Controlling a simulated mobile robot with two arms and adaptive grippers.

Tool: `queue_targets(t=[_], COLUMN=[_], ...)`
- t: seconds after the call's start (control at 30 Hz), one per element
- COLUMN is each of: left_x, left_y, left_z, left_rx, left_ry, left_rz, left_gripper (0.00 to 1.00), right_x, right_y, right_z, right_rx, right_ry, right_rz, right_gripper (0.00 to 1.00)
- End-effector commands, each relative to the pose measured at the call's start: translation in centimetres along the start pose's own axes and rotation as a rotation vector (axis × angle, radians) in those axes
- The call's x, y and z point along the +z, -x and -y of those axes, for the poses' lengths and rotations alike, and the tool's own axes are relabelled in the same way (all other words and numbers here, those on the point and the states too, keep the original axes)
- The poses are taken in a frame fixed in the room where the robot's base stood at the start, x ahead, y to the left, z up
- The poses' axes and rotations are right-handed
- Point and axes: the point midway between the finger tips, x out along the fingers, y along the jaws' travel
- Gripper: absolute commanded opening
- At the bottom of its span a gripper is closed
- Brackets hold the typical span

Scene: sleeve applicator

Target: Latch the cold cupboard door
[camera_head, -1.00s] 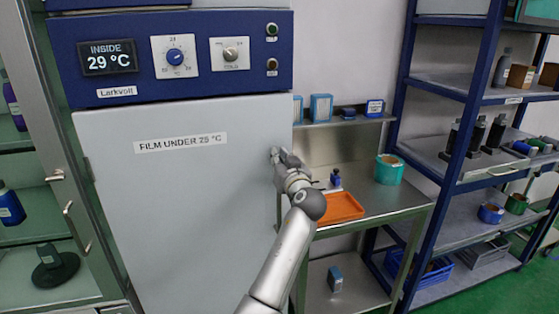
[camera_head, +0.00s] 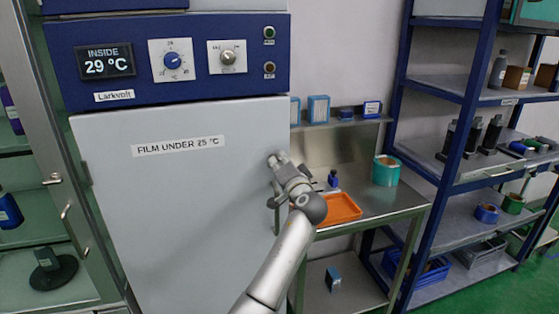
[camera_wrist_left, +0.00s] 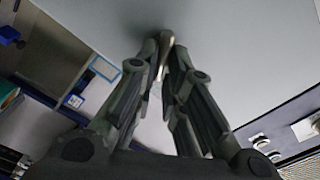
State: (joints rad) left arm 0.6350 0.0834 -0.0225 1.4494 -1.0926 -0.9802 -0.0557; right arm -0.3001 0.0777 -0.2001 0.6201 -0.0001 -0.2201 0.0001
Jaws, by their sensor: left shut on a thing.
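The cold cupboard door (camera_head: 180,200) is a large pale grey panel below a blue control panel, labelled "FILM UNDER 25 °C". It looks flush with the cupboard front. My left gripper (camera_head: 275,163) is at the door's right edge, partly hiding the handle there. In the left wrist view, the fingers (camera_wrist_left: 163,60) close on a small metallic handle (camera_wrist_left: 166,43) against the grey door face. Most of the handle is hidden, so its latch position cannot be read. My right gripper is not in view.
The display (camera_head: 104,61) reads 29 °C, beside two knobs. A steel table (camera_head: 385,202) with an orange tray (camera_head: 338,209) and a teal container (camera_head: 387,170) stands right of the door, near my arm. Blue shelving (camera_head: 450,90) is farther right. A glass-fronted cabinet (camera_head: 50,110) is at left.

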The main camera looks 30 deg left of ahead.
Motion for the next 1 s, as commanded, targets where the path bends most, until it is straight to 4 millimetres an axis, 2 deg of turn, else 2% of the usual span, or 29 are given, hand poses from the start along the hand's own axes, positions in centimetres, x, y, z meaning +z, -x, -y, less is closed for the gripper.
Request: queue_targets(t=[0.5, 1.0], left_x=[0.1, 0.3], left_y=[0.0, 0.0], left_z=[-0.4, -0.7], left_rx=[0.001, 0.002], left_ry=[-0.433, -0.589], left_rz=[0.000, 0.001], left_gripper=[0.00, 0.00], right_x=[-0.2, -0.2], right_y=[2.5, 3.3], right_z=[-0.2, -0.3], right_rx=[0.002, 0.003], right_ry=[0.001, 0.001], right_rz=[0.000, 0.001], right_gripper=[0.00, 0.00])
